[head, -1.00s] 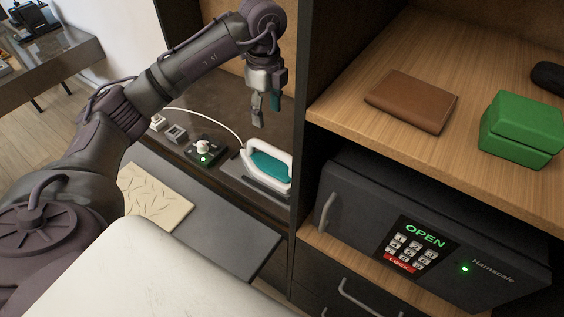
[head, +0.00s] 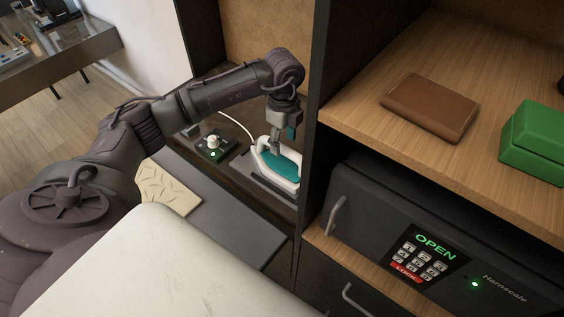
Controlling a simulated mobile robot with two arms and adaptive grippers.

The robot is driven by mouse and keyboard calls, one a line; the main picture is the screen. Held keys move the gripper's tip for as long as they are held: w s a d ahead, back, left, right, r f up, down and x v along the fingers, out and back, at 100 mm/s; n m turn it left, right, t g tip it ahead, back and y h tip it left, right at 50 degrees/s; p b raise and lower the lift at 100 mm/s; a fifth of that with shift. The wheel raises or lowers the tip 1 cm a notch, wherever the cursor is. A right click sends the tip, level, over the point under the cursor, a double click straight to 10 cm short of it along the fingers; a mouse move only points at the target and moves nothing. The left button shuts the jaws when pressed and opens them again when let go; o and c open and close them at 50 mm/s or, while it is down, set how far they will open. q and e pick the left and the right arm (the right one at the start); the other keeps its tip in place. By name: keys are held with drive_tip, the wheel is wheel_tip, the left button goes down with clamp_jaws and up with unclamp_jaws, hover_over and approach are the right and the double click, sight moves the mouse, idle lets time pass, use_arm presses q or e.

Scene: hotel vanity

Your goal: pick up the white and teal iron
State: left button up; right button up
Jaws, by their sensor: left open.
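The white and teal iron (head: 277,168) rests on a dark pad on the low shelf, beside the cabinet's side panel. Its white cord runs back to the left. My left gripper (head: 281,143) points down right at the iron's handle, with its fingers apart. One finger overlaps the handle in the picture; I cannot tell whether it touches. Part of the handle is hidden behind the fingers. My right gripper is not in view.
A black control box with a white knob (head: 213,143) stands left of the iron. The cabinet's dark side panel (head: 312,140) rises close on the right. A safe (head: 400,225) reading OPEN, a brown wallet (head: 430,105) and a green box (head: 540,140) are further right.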

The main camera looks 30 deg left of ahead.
sight(282, 145)
use_arm(q)
drive_tip(key=f+p, duration=0.1)
drive_tip(key=f, duration=0.2)
drive_tip(key=shift+w+a+f+p, duration=0.15)
drive_tip(key=shift+a+f+p, duration=0.1)
drive_tip(key=shift+a+p, duration=0.15)
drive_tip(key=shift+f, duration=0.55)
clamp_jaws()
drive_tip(key=shift+w+r, duration=0.15)
drive_tip(key=shift+w, duration=0.05)
